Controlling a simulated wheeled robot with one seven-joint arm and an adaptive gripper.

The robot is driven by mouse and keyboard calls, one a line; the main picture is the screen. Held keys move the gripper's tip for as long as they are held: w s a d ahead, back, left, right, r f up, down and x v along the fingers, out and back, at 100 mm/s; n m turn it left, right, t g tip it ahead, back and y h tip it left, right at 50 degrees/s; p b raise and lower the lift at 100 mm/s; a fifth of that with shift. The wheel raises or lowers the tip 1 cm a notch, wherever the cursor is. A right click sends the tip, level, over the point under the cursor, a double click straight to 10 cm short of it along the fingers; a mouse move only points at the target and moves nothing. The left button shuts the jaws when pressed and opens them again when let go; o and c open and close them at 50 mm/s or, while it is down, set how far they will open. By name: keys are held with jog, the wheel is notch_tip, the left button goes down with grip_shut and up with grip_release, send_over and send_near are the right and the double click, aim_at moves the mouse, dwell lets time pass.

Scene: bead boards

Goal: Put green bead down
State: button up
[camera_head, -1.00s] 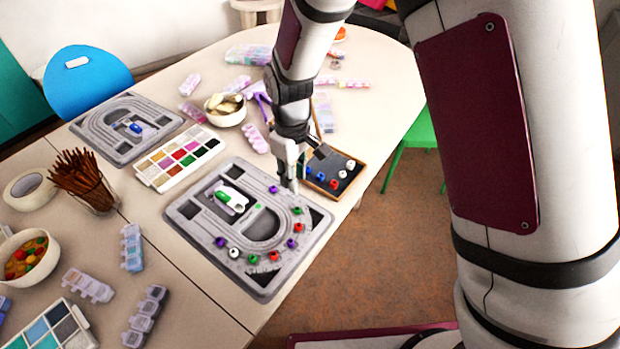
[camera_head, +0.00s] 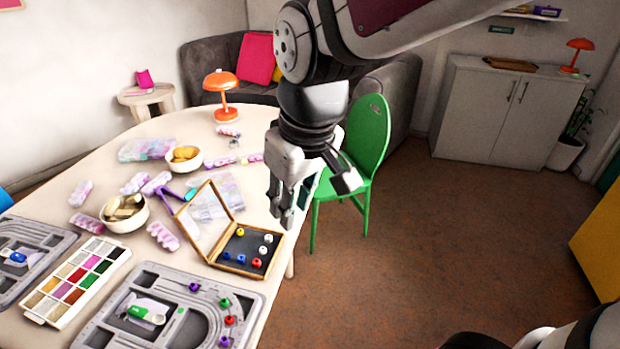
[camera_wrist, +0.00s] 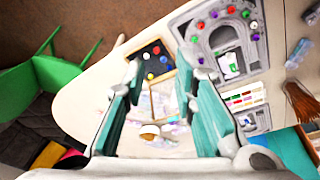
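A green bead (camera_head: 224,302) sits in the curved groove of the near grey bead board (camera_head: 250,296), between a purple bead (camera_head: 194,287) and a red bead (camera_head: 229,320). In the wrist view, a green bead (camera_wrist: 231,9) shows in the board's row of coloured beads. My gripper (camera_head: 283,212) is raised, right of the board and beyond it in the picture. In the wrist view its two fingers (camera_wrist: 163,75) with teal pads stand apart, with no bead between them. The near part of the board is cut off in the head view.
A wooden box (camera_head: 277,270) with an open lid holds several loose beads beside the board, close to the table edge. A paint palette (camera_head: 62,312), white bowls (camera_head: 143,212) and pastel bead cases lie leftward. A green chair (camera_head: 372,135) stands beyond my gripper.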

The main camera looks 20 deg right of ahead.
jog(key=s+d+r+m+t, duration=0.1)
jog(key=s+d, duration=0.4)
jog(key=s, duration=0.6)
jog(key=r+m, duration=0.1)
jog(key=m, duration=0.1)
jog(key=shift+d+r+m+t+h, duration=0.15)
jog(key=shift+r+m+t+h, duration=0.15)
jog(key=shift+r, duration=0.1)
